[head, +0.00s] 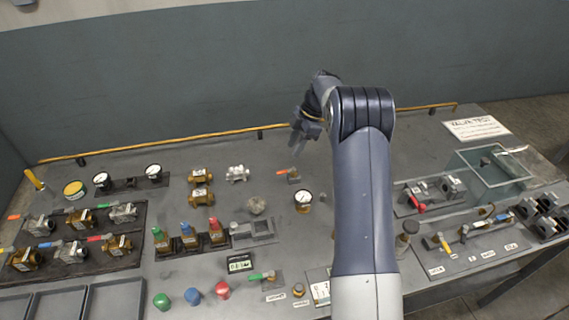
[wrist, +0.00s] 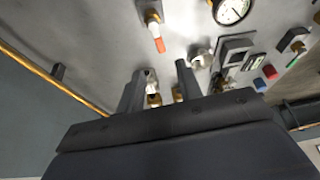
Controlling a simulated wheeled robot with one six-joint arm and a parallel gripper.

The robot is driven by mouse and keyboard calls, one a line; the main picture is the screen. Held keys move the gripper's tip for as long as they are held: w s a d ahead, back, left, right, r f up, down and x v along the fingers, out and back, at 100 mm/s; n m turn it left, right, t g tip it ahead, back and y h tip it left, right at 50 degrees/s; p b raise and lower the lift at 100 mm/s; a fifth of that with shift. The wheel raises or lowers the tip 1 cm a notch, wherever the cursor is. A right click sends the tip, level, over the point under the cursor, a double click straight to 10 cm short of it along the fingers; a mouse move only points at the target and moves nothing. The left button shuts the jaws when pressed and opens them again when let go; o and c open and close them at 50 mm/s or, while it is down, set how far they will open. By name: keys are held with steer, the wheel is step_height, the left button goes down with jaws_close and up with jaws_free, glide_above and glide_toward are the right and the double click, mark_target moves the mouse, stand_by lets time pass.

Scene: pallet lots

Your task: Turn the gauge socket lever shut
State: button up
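A small valve with an orange lever (head: 284,172) sits on the bench just below my gripper (head: 298,143) in the head view. Its lever (wrist: 159,45) shows orange-red in the wrist view, ahead of the fingers and apart from them. A round dial gauge (head: 303,197) stands close by; its white face (wrist: 232,9) is at the top of the wrist view. Another small valve with a green lever (head: 262,275) is at the front, beside a label too small to read. I cannot tell which is the gauge socket. My gripper (wrist: 158,78) is open, fingers apart and empty, above the bench.
Brass valves (head: 200,196) and a silver fitting (head: 237,173) lie left of my gripper. Three coloured bottles (head: 189,236) and a grey socket block (head: 253,230) stand in front. A yellow pipe (head: 225,133) runs along the back edge. A clear box (head: 490,173) is at right.

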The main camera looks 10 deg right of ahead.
mark_target(282, 171)
steer(key=p+x, duration=0.2)
steer(key=x, duration=0.6)
steer(key=shift+a+f, duration=0.15)
steer(key=shift+f, duration=0.2)
steer(key=shift+c, duration=0.4)
jaws_close()
